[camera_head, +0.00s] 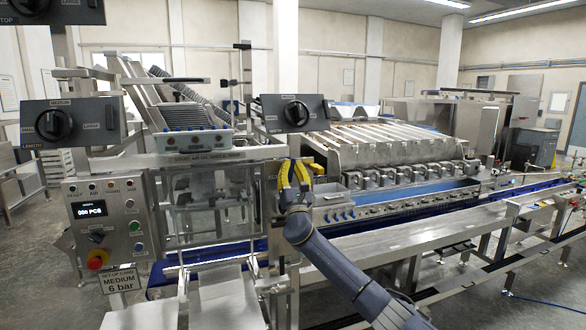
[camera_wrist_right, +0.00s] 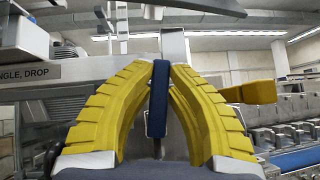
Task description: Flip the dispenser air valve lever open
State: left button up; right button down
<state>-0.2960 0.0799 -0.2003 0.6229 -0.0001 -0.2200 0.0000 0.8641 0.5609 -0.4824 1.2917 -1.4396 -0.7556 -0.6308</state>
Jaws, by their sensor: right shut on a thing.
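My right gripper (camera_head: 293,167) has yellow ribbed fingers and is up at the machine's front, near the middle of the head view. In the right wrist view its fingers (camera_wrist_right: 158,68) are closed on a narrow dark blue upright bar, which looks like the air valve lever (camera_wrist_right: 157,110). The bar stands upright between the fingers. In the head view the fingers mostly hide it. A yellow flat piece (camera_head: 326,179) sticks out just right of the gripper and also shows in the wrist view (camera_wrist_right: 252,92). The valve body cannot be made out. My left gripper is not in view.
A control box with a display (camera_head: 103,225) and a "MEDIUM 6 bar" card (camera_head: 119,281) stand at left. Dark knob panels (camera_head: 70,120) (camera_head: 294,113) sit above.

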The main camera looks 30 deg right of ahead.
jog(key=shift+a+r+n+t+y, duration=0.15)
jog(key=shift+n+t+y, duration=0.2)
jog(key=shift+n+y, duration=0.7)
jog(key=shift+a+r+n+t+y, duration=0.15)
jog(key=shift+n+t+y, duration=0.2)
jog(key=shift+n+y, duration=0.7)
jog(key=shift+a+f+n, duration=0.1)
jog(key=shift+n, duration=0.2)
jog(key=c, duration=1.3)
grip_release()
jog(key=shift+w+f, duration=0.1)
jog(key=shift+v, duration=6)
